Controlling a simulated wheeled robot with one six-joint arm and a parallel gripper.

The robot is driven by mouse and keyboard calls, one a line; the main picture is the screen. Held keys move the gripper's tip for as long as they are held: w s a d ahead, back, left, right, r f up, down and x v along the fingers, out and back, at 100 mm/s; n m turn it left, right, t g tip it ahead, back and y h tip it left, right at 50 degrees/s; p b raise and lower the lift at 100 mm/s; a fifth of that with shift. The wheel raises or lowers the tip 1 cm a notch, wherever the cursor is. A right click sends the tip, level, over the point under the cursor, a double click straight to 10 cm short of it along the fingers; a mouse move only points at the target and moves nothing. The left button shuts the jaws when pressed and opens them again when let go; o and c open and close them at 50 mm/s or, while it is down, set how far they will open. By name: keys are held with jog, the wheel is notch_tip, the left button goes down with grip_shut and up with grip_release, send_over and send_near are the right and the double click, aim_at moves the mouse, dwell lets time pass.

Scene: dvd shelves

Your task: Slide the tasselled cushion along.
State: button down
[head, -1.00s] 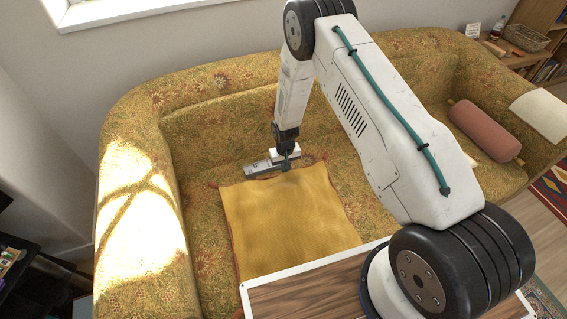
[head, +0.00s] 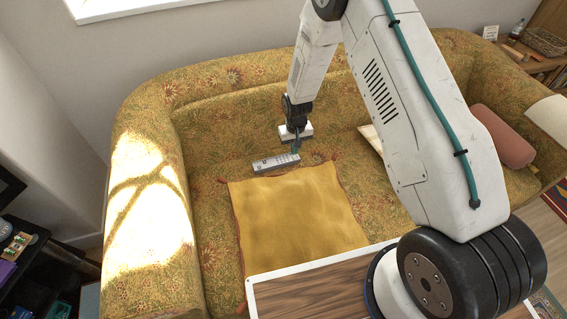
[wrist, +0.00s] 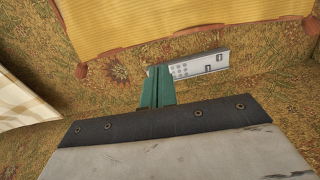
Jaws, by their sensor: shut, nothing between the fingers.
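The yellow cushion (head: 295,215) lies flat on the sofa seat, with reddish trim and small tassels at its far corners. Its near edge is partly hidden behind my wood-topped base. Its tasselled edge also shows at the top of the wrist view (wrist: 190,22). My gripper (head: 295,150) is beyond the cushion's far edge, apart from it. In the wrist view its teal fingers (wrist: 157,88) are together and empty. A grey remote control (head: 275,163) lies between the fingers and the cushion. The fingertips overlap the remote's end in the wrist view (wrist: 203,64); I cannot tell if they touch.
The floral sofa's backrest (head: 230,90) rises behind my gripper, and its sunlit arm (head: 148,200) stands at left. A cream cushion (head: 371,137) is partly hidden by my arm. A pink bolster (head: 502,137) lies at right. Seat to the cushion's left is bare.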

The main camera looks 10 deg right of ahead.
jog(key=s+a+n, duration=0.1)
jog(key=s+a, duration=0.1)
jog(key=a, duration=0.4)
jog(key=s+a+f+n, duration=0.1)
jog(key=s+a+n, duration=0.1)
jog(key=a, duration=0.5)
jog(key=s+a+n, duration=0.2)
jog(key=s+a, duration=0.1)
jog(key=a, duration=0.3)
jog(key=shift+a+f, duration=0.2)
jog(key=shift+a, duration=0.15)
jog(key=s+a+f+n+h, duration=0.1)
jog(key=s+a+n+h, duration=0.2)
jog(key=s+a+n, duration=0.75)
jog(key=shift+m+g, duration=0.5)
jog(key=shift+m, duration=0.05)
jog(key=x, duration=0.3)
jog(key=s+x, duration=0.1)
jog(key=x, duration=0.2)
jog(key=s+x, duration=0.1)
jog(key=x, duration=0.3)
jog(key=shift+a, duration=0.2)
jog(key=shift+d+r, duration=0.1)
